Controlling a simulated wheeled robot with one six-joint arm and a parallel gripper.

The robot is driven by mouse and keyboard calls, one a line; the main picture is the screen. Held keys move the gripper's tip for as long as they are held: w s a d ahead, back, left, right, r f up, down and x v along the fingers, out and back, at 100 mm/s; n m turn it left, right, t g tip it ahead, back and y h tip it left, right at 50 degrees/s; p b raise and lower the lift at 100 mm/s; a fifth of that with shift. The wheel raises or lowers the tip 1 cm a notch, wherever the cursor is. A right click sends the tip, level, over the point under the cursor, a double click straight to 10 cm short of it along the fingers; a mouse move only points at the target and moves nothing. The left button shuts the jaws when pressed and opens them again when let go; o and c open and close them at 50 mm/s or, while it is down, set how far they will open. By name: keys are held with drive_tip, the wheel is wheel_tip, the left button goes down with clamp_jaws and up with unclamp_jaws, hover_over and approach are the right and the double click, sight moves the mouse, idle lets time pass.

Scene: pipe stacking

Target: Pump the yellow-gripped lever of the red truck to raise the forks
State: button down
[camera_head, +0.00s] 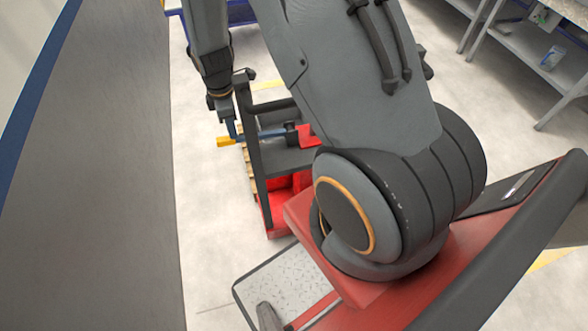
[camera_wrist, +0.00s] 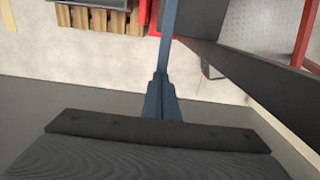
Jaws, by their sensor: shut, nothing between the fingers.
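The red truck (camera_head: 277,225) stands right of the long dark surface, partly hidden behind my arm and a dark upright frame. Its lever is a bluish bar (camera_head: 270,133) running left to a yellow grip (camera_head: 226,141). My gripper (camera_head: 232,130) points down at the grip end of the lever, shut and empty. Whether it touches the lever is unclear. In the wrist view the shut blue fingers (camera_wrist: 159,88) meet a blue bar (camera_wrist: 169,35), apparently the lever. The yellow grip does not show there. The forks are not clearly visible.
A long dark surface (camera_head: 95,190) fills the left side. A dark upright frame (camera_head: 255,160) stands close beside the gripper. Wooden slats (camera_wrist: 105,20) lie beyond the fingers. A shelf table (camera_head: 545,65) stands at the upper right. Pale floor (camera_head: 205,215) is clear between.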

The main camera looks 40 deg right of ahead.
wheel_tip(320, 180, down, 3)
drive_tip(key=shift+b, duration=0.65)
wheel_tip(320, 180, up, 12)
drive_tip(key=p, duration=0.8)
drive_tip(key=shift+r, duration=0.25)
drive_tip(key=shift+f+b, duration=3.2)
drive_tip(key=shift+f, duration=3.05)
wheel_tip(320, 180, up, 13)
drive_tip(key=p, duration=0.8)
drive_tip(key=shift+f, duration=0.2)
